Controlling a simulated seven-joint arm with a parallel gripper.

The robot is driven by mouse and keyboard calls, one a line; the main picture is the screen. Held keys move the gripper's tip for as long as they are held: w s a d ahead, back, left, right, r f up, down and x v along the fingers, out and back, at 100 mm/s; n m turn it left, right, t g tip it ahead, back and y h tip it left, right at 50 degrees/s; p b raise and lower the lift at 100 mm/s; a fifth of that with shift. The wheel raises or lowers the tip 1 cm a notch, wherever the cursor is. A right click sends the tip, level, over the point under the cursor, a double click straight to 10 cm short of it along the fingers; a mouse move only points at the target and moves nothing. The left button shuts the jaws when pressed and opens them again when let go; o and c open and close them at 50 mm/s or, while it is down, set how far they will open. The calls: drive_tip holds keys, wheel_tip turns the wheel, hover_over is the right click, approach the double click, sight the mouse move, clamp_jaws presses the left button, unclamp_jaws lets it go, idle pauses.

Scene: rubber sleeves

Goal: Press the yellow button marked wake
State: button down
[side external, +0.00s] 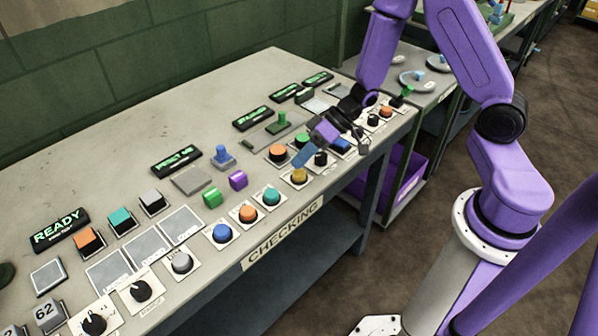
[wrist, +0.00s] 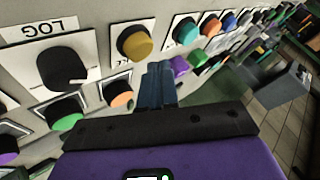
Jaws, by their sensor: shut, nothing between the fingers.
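The yellow button (side external: 299,175) is a round cap on a white plate near the front edge of the table. It also shows in the wrist view (wrist: 137,44), just beyond and slightly left of the fingertips. Its label is too small to read. My gripper (side external: 297,165) has blue fingers, shut and empty, pointing down close to the yellow button. I cannot tell the exact height of the tips above the plate.
Close by are an orange button (side external: 278,152), a teal button (side external: 271,195), a black knob (side external: 320,158) and a green button (wrist: 66,115). The grey table's back left is clear.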

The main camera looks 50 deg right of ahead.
sight(303, 171)
drive_tip(key=shift+f, duration=0.15)
drive_tip(key=shift+f, duration=0.3)
drive_tip(key=shift+f, duration=0.4)
idle(0.7)
drive_tip(key=shift+r, duration=0.85)
drive_tip(key=shift+r, duration=2.5)
